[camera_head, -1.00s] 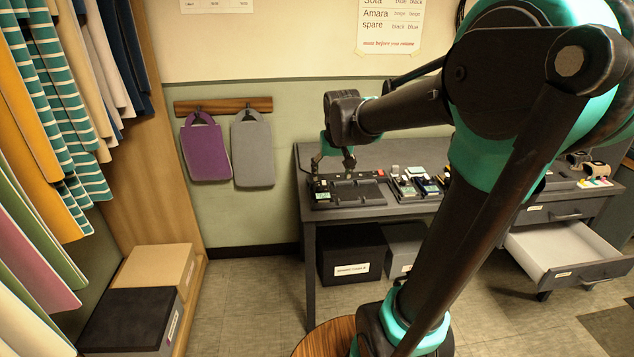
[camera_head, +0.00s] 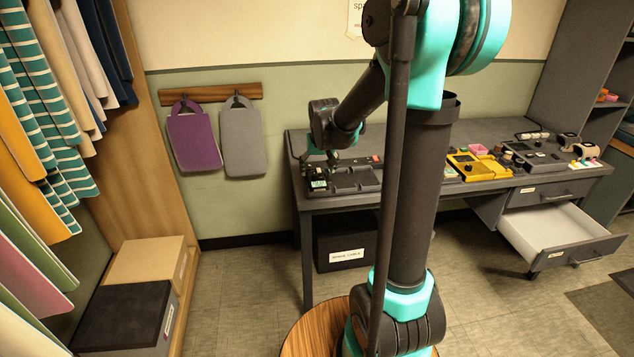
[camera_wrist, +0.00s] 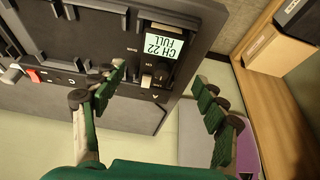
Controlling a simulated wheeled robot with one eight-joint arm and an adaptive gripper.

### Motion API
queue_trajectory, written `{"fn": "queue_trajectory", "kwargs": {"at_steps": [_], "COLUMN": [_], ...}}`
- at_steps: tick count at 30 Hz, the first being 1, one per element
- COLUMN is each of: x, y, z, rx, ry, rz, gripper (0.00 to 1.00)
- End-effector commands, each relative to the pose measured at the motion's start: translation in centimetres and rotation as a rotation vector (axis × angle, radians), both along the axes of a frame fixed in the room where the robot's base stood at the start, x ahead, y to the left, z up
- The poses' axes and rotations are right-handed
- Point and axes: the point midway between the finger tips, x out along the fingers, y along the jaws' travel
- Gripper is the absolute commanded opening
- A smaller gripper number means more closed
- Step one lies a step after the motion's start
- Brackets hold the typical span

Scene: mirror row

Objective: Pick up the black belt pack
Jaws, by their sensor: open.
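A black belt pack (camera_head: 318,184) with a lit pale-green display sits at the left end of a dark charging dock (camera_head: 358,181) on the desk. In the wrist view the display of the belt pack (camera_wrist: 165,45) reads "CH 22 FULL", upside down, with a knob beside it. My gripper (camera_head: 322,160) is just above the belt pack. In the wrist view my gripper (camera_wrist: 160,82) is open, its green-padded fingers apart, with the pack's knob end between and beyond them. I cannot tell whether a finger touches it.
A yellow device (camera_head: 478,167) and other gear stand further right on the desk (camera_head: 290,160). A drawer (camera_head: 555,237) is pulled open at right. Purple (camera_head: 194,140) and grey (camera_head: 243,140) bags hang on the wall behind. Boxes (camera_head: 125,318) stand at left.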

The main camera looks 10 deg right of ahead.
Motion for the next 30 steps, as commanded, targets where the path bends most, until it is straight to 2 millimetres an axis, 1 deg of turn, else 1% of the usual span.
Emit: {"fn": "queue_trajectory", "kwargs": {"at_steps": [7,13,18,21,27,28,30], "x": [0.7,2.2,2.8,2.9,2.9,2.9,2.9], "y": [0.0,-0.2,-0.2,-0.2,-0.2,-0.2,-0.2], "z": [-1.1,-3.1,-4.6,-4.9,-5.0,-5.0,-5.0], "rx": [0.000,0.000,0.000,0.000,0.000,0.000,0.000], "ry": [0.000,0.000,0.000,0.000,0.000,0.000,0.000], "rz": [0.000,0.000,0.001,0.000,0.000,0.000,0.000], "gripper": [0.72,0.72,0.72,0.72,0.72,0.71,0.62]}}
